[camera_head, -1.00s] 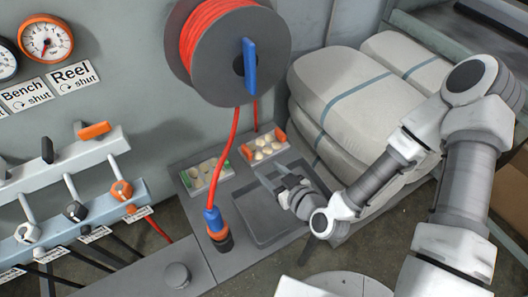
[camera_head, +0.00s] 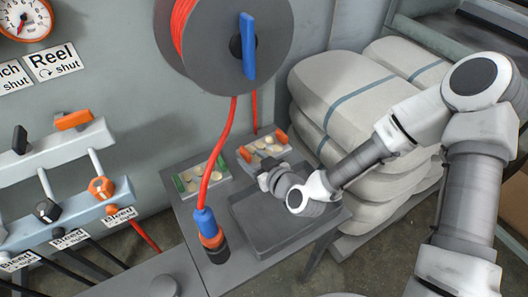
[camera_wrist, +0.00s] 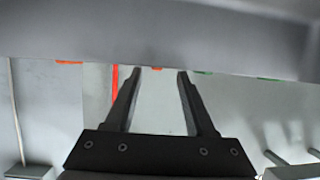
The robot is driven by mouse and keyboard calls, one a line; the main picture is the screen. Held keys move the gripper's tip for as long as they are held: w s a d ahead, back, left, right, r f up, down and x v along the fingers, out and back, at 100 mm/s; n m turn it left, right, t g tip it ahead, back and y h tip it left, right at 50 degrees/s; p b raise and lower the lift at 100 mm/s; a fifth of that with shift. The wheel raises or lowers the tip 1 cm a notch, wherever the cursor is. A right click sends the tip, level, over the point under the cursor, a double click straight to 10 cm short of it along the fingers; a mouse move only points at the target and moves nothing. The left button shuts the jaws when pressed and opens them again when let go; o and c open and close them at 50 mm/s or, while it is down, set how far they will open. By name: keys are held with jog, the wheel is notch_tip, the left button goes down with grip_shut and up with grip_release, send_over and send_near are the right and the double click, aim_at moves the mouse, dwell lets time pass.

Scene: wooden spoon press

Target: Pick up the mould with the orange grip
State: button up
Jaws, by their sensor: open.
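The mould with orange grips (camera_head: 264,151) lies at the back of the bench in the head view, a shallow block with several pale round hollows and an orange grip at each end. My gripper (camera_head: 268,172) is just in front of it, over the back of the grey tray; its fingertips are hard to make out there. In the wrist view my gripper (camera_wrist: 160,70) is open with nothing between its fingers. Small orange patches (camera_wrist: 68,62) show beyond the fingers, under a blurred grey band. I cannot tell whether the fingers touch the mould.
A similar mould with green grips (camera_head: 203,177) lies to the left. A red hose (camera_head: 218,150) hangs from the reel (camera_head: 225,45) down to a blue and orange fitting (camera_head: 208,232). Grey sacks (camera_head: 370,120) are stacked on the right. The shallow tray (camera_head: 262,240) looks empty.

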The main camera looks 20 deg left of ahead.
aim_at(247, 153)
jog(key=shift+b+x, duration=0.45)
jog(key=shift+x, duration=2.25)
jog(key=shift+w+d, duration=0.15)
grip_shut()
